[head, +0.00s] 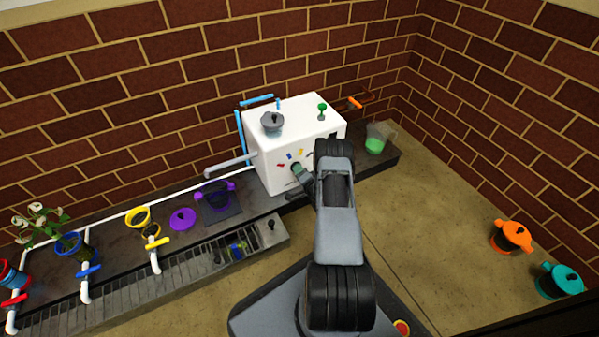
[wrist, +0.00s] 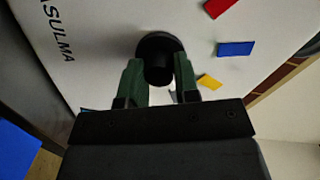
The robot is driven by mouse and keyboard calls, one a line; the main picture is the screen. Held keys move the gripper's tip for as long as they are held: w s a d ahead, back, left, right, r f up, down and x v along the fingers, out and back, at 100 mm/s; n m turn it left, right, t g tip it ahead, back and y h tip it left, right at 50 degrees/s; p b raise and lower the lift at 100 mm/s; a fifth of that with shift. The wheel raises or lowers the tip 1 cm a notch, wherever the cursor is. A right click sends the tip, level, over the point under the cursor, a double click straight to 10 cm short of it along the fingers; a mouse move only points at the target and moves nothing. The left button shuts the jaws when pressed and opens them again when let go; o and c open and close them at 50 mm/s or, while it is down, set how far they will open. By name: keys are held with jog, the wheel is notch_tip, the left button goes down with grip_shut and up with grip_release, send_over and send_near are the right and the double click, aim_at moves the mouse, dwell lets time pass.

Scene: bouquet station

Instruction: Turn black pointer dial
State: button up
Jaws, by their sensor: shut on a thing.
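The black pointer dial (wrist: 160,50) is on the front face of the white box, and it fills the gap between my fingers in the wrist view. My gripper (wrist: 159,75) is shut on the dial, with one green finger on each side of it. In the head view my gripper (head: 297,170) reaches the front of the white box (head: 275,150), and the dial is hidden there behind the fingers and arm. Red (wrist: 217,8), blue (wrist: 235,48) and yellow (wrist: 208,81) marks lie on the panel around the dial. The dial's pointer direction cannot be told.
A grey lidded pot (head: 272,123) and a green-topped lever (head: 322,110) are on top of the box. A jug of green liquid (head: 376,138) stands to its right. A purple pot (head: 214,195) stands to its left. The floor at right is open before the orange pot (head: 512,237) and teal pot (head: 561,281).

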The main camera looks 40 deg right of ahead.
jog(key=shift+s+a+f+m, duration=0.15)
jog(key=shift+f+m, duration=0.05)
jog(key=shift+m, duration=0.1)
jog(key=o, duration=0.9)
jog(key=shift+r, duration=0.1)
